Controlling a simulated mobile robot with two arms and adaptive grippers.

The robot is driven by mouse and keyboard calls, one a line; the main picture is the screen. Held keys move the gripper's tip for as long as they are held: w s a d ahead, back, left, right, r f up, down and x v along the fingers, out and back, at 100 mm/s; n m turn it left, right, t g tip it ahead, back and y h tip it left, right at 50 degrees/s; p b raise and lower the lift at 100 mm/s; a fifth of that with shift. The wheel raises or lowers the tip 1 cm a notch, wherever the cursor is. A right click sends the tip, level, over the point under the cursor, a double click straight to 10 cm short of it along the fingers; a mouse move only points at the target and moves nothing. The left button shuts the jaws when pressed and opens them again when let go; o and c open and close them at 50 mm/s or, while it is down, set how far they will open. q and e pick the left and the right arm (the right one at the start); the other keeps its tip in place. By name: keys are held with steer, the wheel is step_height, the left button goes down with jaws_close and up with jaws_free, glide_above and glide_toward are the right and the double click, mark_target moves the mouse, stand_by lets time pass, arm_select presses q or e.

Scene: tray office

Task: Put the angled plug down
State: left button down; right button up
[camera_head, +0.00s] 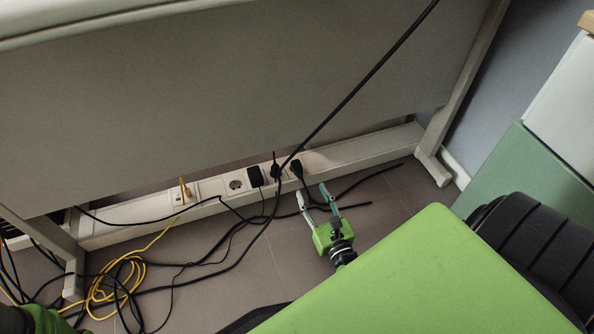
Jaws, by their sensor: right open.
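My right gripper (312,191) is open in the head view, low over the floor in front of the white socket strip (210,188). Several black plugs sit in the strip's right half: a blocky one (255,176), a slim one (275,171) and one at the right (296,168), just beyond my right fingertips. I cannot tell which is the angled plug. Nothing clearly shows held between the right fingers. Black cables pass behind and beside them. My left gripper's fingers are not in view; only a green part of mine shows at the bottom left corner.
A yellow cable (100,290) lies coiled among tangled black cables at the left. A black cable (360,85) hangs across the grey desk panel (200,90). A desk leg (432,166) stands at the right. A green cabinet (515,165) is further right. Tiled floor (235,285) shows bare at the centre.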

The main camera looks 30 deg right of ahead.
mark_target(298, 167)
steer(key=b+x, duration=0.2)
steer(key=x, duration=0.5)
steer(key=shift+w+b, duration=0.25)
steer(key=shift+b, duration=0.05)
steer(key=b+x, duration=0.1)
steer(key=x, duration=0.1)
steer(key=b+x, duration=0.2)
steer(key=shift+w+f, duration=0.15)
steer(key=shift+f, duration=0.05)
steer(key=shift+w+d+r, duration=0.1)
steer(key=shift+w, duration=0.3)
jaws_close()
